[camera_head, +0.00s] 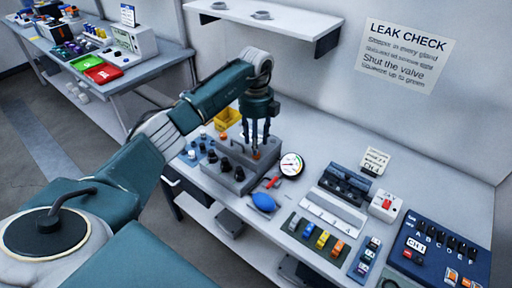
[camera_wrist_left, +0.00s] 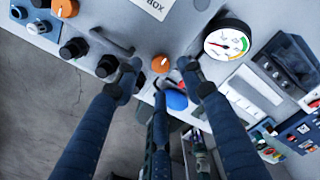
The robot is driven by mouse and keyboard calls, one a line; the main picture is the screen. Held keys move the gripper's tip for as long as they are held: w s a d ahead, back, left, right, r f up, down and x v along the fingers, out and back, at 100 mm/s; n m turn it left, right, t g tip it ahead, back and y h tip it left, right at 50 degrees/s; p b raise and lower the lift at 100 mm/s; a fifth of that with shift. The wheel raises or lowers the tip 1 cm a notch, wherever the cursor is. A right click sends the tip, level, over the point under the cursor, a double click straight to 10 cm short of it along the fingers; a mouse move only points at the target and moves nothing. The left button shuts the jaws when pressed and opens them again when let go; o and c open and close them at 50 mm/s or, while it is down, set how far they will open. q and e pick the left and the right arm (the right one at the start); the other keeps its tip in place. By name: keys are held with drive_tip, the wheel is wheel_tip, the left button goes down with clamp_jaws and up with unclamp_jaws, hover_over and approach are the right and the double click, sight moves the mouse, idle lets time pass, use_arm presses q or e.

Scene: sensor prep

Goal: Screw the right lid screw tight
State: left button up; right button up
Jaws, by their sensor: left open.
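The grey box (camera_head: 232,184) stands at the left part of the bench, with black knobs or glands on its front. An orange screw (camera_head: 256,156) with a pale mark is on its right side; it also shows in the wrist view (camera_wrist_left: 161,63). A second orange screw (camera_wrist_left: 64,8) is farther left on the lid. My left gripper (camera_head: 257,150) points down over the right orange screw. Its three fingers (camera_wrist_left: 158,78) are open and spread around that screw; I see no clear contact. My right gripper is not in view.
A round pressure gauge (camera_head: 291,165), a blue bulb (camera_head: 264,202) and a red lever (camera_head: 272,182) lie close right of the box. A yellow bin (camera_head: 227,117) stands behind. Racks and a blue switch panel (camera_head: 434,250) fill the bench's right side.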

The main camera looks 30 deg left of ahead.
use_arm(q)
drive_tip(key=shift+f+p, duration=0.4)
drive_tip(key=shift+f, duration=1.85)
drive_tip(key=shift+c, duration=0.5)
clamp_jaws()
